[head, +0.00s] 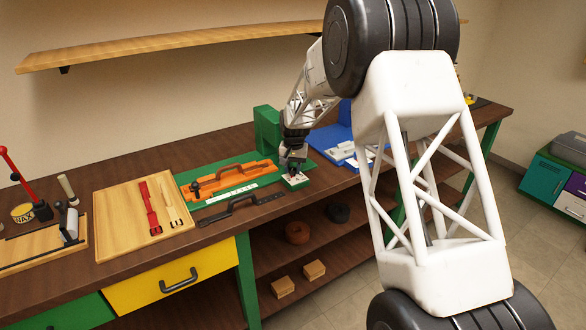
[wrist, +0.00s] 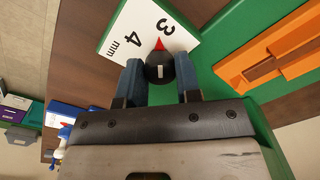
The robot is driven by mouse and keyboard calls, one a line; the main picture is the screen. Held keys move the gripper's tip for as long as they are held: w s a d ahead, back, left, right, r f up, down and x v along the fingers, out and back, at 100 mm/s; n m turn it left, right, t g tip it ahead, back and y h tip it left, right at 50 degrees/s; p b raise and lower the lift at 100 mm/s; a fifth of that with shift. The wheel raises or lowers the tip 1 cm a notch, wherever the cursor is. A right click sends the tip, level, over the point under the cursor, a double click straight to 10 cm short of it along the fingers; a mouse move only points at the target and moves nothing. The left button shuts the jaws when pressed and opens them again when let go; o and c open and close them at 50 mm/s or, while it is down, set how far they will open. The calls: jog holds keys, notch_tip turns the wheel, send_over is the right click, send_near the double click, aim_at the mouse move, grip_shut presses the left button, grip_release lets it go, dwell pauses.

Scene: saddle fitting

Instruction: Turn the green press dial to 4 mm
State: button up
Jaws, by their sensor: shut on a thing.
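The dial's black knob (wrist: 160,67) has a white mark on top and a red pointer (wrist: 159,44). It sits on a white scale plate (wrist: 118,30) showing 3, 4 and "mm". The pointer is close to the 3, a little toward the 4. My gripper (wrist: 161,82) is shut on the knob, one blue finger on each side. In the head view my gripper (head: 293,168) is over the white plate (head: 297,181) on the green press (head: 268,130). The knob is hidden there, and other scale numbers are covered in the wrist view.
An orange tool (head: 235,179) lies on a green base left of the dial, with a black handled strap (head: 240,208) in front. A wooden tray (head: 115,222) holds red and pale straps. A blue stand (head: 343,135) is to the right. The bench edge is close in front.

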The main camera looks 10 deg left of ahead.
aim_at(293, 168)
jog(key=n, duration=0.9)
jog(key=shift+n, duration=0.3)
dwell(0.4)
jog(key=o, duration=0.9)
jog(key=shift+w+r, duration=0.1)
jog(key=shift+r, duration=3.8)
